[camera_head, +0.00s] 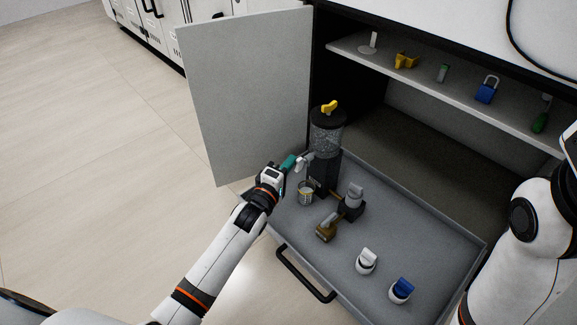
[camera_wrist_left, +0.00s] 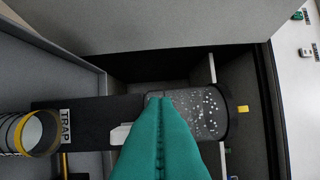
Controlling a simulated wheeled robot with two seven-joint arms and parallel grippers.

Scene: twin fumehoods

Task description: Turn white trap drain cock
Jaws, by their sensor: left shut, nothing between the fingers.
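The trap (camera_head: 326,140) is an upright clear cylinder of speckled filling with a black cap and a yellow knob on top. Its dark base (camera_wrist_left: 88,118) carries a TRAP label in the left wrist view. The white drain cock (camera_head: 304,161) sticks out from its side; in the left wrist view a white piece of it (camera_wrist_left: 120,135) shows beside the fingers, partly hidden. My left gripper (camera_head: 289,162) has teal fingers, shut and empty, close beside the cock. I cannot tell if they touch. The fingers fill the middle of the left wrist view (camera_wrist_left: 160,105).
A small beaker (camera_head: 305,193) stands below the cock. The grey drawer tray (camera_head: 440,247) also holds a brass fitting (camera_head: 326,228), a grey-topped valve (camera_head: 353,200), a white-capped piece (camera_head: 366,261) and a blue-capped piece (camera_head: 401,290). An open door panel (camera_head: 245,95) rises behind my left gripper.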

